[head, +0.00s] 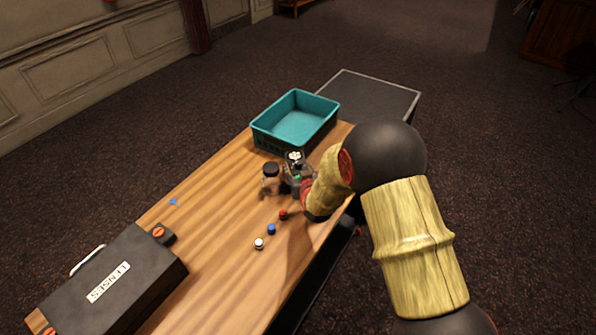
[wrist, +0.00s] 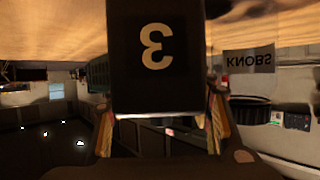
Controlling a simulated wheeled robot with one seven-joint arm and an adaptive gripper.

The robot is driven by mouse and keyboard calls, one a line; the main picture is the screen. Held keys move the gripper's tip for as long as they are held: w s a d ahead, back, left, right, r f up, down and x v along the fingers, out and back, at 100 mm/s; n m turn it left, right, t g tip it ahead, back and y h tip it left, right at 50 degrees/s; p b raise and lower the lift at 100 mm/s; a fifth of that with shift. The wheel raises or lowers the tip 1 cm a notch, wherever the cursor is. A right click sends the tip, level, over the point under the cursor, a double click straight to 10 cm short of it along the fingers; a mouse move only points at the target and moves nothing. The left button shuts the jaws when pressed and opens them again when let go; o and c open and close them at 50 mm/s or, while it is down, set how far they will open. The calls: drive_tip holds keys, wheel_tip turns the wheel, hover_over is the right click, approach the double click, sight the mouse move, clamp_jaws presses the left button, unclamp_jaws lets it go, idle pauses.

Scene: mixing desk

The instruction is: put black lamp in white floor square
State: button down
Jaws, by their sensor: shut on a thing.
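My gripper (head: 299,180) is low over the wooden desk, behind my own arm links. In the wrist view, its fingers (wrist: 160,130) flank a black block marked 3 (wrist: 157,80) and are shut on it. In the head view, a dark thing with a pale mark on top (head: 294,157) shows at the gripper. I cannot tell whether the held block is the black lamp. A dark square with a pale border (head: 398,113) lies beyond the far end of the desk; it may be the white floor square.
A teal bin (head: 262,138) stands at the desk's far end. A jar with a black lid (head: 271,180) stands close left of my gripper, and small red, blue and white knobs (head: 271,229) lie nearer. Carpet surrounds the desk.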

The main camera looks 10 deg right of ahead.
drive_tip(key=shift+w+r, duration=0.1)
drive_tip(key=c, duration=1.2)
unclamp_jaws()
drive_tip(key=shift+o, duration=0.5)
